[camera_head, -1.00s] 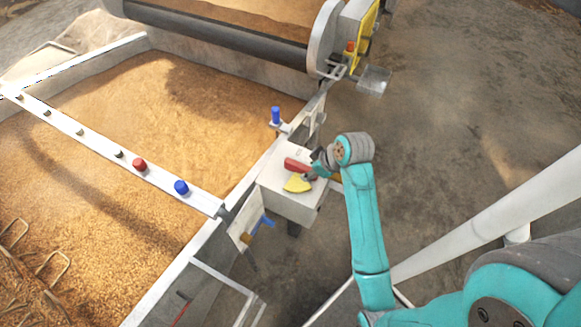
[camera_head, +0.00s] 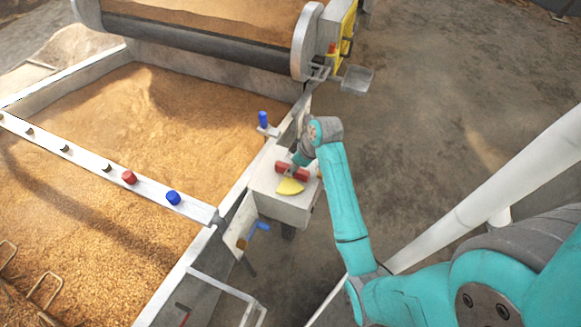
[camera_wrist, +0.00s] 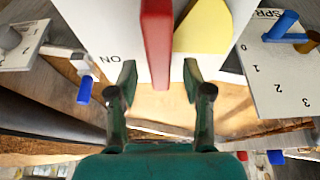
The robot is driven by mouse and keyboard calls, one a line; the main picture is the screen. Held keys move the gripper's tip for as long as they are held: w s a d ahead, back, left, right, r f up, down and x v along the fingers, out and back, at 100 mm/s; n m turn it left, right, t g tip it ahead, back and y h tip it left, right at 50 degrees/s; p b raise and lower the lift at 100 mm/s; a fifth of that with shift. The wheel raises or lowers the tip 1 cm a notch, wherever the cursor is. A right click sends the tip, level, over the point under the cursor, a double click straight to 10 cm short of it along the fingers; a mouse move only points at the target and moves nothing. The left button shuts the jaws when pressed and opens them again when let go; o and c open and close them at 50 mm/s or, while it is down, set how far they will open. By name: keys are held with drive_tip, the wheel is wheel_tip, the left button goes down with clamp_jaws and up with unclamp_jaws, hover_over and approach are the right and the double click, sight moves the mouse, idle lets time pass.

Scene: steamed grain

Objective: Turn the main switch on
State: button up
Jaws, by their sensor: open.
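The main switch is a red bar handle (camera_head: 287,169) on top of a pale box (camera_head: 282,206), beside a yellow sector plate (camera_head: 290,187). In the wrist view the red handle (camera_wrist: 157,40) points toward me, its end between my fingertips. The yellow plate (camera_wrist: 203,27) lies right of it, and an inverted "ON" label (camera_wrist: 109,58) lies left. My gripper (camera_wrist: 160,80) is open, with a finger on each side of the handle and gaps visible. In the head view my wrist partly hides the handle.
A panel marked "SPR" with a blue lever (camera_wrist: 284,24) is at right in the wrist view. A grain bed (camera_head: 190,120) with a metal wall lies left of the box. A white pipe (camera_head: 480,195) is at right. Open floor (camera_head: 440,100) lies behind.

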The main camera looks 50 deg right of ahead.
drive_tip(key=shift+x, duration=1.15)
clamp_jaws()
